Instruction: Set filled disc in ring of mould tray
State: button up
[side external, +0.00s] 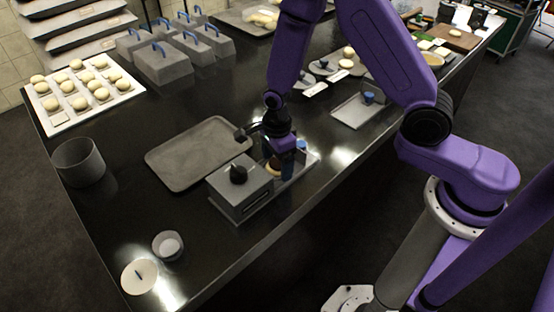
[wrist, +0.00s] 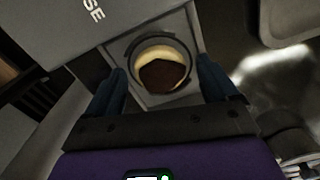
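A round cream and dark brown disc (wrist: 160,72) lies inside a dark ring (wrist: 137,48) on a grey plate in the wrist view. I cannot tell whether the brown part is filling or shadow. My gripper (wrist: 161,68) is open above it, one dark blue finger on each side of the ring, with gaps between fingers and disc. In the side external view my gripper (side external: 279,158) points down beside a grey box with a black knob (side external: 238,174). A small tan edge of the disc (side external: 273,170) shows below it; the arm hides most of the ring.
A flat grey tray (side external: 198,152) lies left of the grey box. A grey pot (side external: 78,161), a small cup (side external: 168,245) and a white lid (side external: 139,277) stand at the near left. Blue-handled boxes (side external: 165,64) and a bun tray (side external: 85,95) are farther back.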

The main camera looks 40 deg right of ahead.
jog(key=shift+r, duration=0.1)
notch_tip(320, 180, up, 12)
dwell(0.7)
jog(key=s+d+r+n, duration=0.2)
jog(key=s+n, duration=0.6)
jog(key=n, duration=0.3)
jog(key=s+d+r+n, duration=0.2)
jog(key=s+r+n, duration=0.1)
jog(key=s+n, duration=0.5)
jog(key=s+d+r+n, duration=0.2)
jog(key=s+n, duration=0.6)
jog(key=n, duration=0.6)
jog(key=shift+d+r, duration=0.25)
jog(key=shift+d, duration=0.2)
